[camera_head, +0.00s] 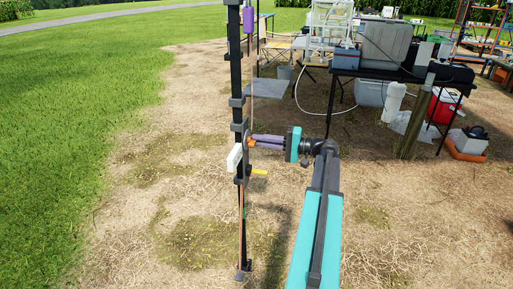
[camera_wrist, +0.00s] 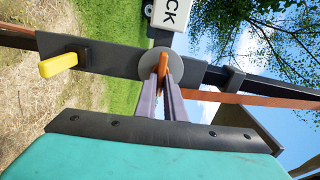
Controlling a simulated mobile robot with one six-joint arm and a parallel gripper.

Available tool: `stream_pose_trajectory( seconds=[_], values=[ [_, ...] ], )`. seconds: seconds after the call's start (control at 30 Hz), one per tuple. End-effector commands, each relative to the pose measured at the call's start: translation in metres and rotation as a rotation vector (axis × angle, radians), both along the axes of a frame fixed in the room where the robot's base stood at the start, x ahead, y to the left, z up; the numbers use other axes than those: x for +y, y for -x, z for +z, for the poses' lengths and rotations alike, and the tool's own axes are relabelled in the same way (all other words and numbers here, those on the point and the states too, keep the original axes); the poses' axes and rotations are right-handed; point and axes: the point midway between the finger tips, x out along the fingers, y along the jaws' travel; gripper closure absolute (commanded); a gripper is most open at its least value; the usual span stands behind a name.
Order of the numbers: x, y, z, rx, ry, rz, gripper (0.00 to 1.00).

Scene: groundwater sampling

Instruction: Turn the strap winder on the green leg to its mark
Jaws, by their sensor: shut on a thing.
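The strap winder is a grey disc (camera_wrist: 147,66) with an orange grip (camera_wrist: 163,62) on a dark upright leg (camera_head: 238,100). In the wrist view the leg lies across the picture. An orange strap (camera_wrist: 250,99) runs along it. My gripper (camera_head: 254,140) reaches the leg from the right, at about mid-height. In the wrist view, its two purple-grey fingers (camera_wrist: 164,82) are shut on the orange grip, one on each side. The fingers hide the lower part of the disc, and I cannot make out a mark. The leg looks black, not green.
A yellow handle (camera_wrist: 58,61) sticks out of the leg below the winder. A white box (camera_head: 234,157) with letters ending in "CK" is fixed beside it. A loaded black table (camera_head: 400,75) stands behind; open grass lies left.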

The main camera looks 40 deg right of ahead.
Motion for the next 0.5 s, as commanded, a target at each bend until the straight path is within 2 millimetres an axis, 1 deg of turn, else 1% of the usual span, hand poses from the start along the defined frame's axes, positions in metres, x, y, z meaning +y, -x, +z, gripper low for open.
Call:
stream_pose_trajectory(
  seconds=[0.03,0.5],
  values=[
    [0.0031,0.0009,-0.0067,-0.007,0.023,0.010,1.00],
    [0.0025,0.0002,-0.0038,-0.134,0.226,0.010,1.00]
  ],
)
